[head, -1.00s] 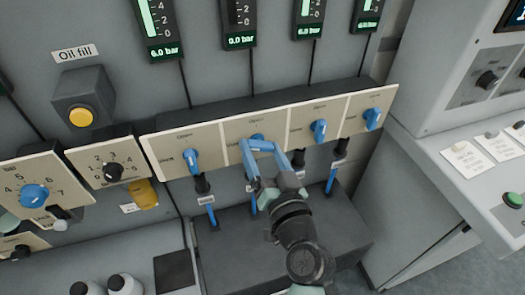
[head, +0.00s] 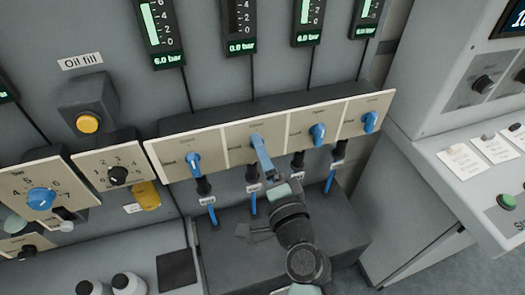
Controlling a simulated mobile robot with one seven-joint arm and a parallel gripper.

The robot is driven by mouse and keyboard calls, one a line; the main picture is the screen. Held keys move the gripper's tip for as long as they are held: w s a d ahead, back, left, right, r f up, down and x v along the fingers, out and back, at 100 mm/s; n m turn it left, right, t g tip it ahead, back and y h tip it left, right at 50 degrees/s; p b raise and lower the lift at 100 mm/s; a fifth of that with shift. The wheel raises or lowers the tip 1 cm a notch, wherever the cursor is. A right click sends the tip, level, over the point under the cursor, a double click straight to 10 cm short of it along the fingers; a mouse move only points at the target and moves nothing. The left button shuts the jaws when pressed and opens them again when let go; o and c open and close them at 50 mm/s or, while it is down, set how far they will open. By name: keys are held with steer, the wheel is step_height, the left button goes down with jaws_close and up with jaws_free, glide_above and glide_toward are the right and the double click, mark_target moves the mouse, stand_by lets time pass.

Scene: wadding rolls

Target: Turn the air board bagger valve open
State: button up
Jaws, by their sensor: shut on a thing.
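The air board is a cream strip (head: 226,134) with a row of blue valve knobs. The first knob (head: 193,163) is at the left; a third knob (head: 317,132) and the rightmost knob (head: 370,122) are to the right. The second knob is largely hidden behind my fingers. My gripper (head: 257,142) reaches up to it from below and is shut on it, its blue fingers seen nearly edge-on. The gauge (head: 241,20) above this second valve reads 0.0 bar; the other gauges show 6.0 bar where legible. I cannot read which valve is labelled bagger.
Another cream panel with a black dial (head: 117,175) and a yellow oil fill button (head: 87,123) are at left. A grey console (head: 470,170) stands at right.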

steer(key=shift+m+p, duration=0.35)
steer(key=shift+m, duration=0.85)
steer(key=o, duration=1.3)
steer(key=b+v, duration=0.2)
steer(key=v, duration=1.1)
